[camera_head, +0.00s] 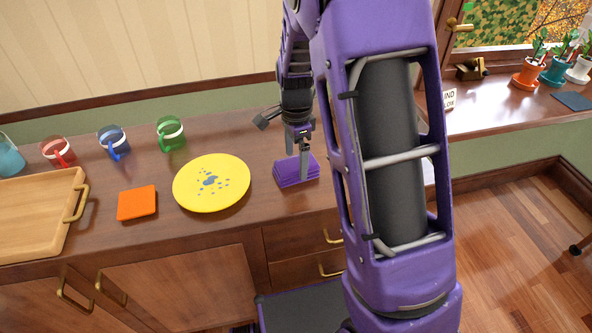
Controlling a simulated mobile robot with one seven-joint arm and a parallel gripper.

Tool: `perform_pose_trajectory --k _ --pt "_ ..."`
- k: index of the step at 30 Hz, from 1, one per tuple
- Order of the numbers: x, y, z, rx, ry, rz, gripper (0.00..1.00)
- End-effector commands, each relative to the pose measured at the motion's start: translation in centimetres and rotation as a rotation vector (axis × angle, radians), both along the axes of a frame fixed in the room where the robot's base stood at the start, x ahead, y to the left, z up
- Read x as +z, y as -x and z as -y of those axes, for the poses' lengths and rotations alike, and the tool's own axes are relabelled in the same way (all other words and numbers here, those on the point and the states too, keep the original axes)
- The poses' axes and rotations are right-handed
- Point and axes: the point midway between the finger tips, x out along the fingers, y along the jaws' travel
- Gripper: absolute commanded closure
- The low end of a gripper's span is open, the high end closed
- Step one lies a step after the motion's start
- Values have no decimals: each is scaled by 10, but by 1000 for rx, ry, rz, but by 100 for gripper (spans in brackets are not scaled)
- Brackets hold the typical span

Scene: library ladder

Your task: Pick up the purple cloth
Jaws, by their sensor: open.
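The purple cloth (290,176) is a small folded stack lying on the wooden counter, right of the yellow plate. My gripper (304,167) points down at the cloth's right part, with its fingers at or just above it. The jaws are open. I cannot tell whether the fingertips touch the cloth or whether part of it lies between them. My purple arm covers the counter just right of the cloth.
A yellow plate (225,190) with blue spots lies left of the cloth, then an orange cloth (137,203). A wooden tray (14,187) stands at far left. Several mugs, one green (171,133), line the back. Potted plants (529,72) stand on the windowsill at right.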

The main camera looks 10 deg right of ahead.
Motion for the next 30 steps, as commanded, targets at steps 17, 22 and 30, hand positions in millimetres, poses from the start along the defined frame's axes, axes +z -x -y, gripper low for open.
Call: perform_pose_trajectory --k 17,22,30 --pt "-21 0 0 0 0 0 38" --pt "-21 0 0 0 0 0 68" --pt "-20 0 0 0 0 0 81"
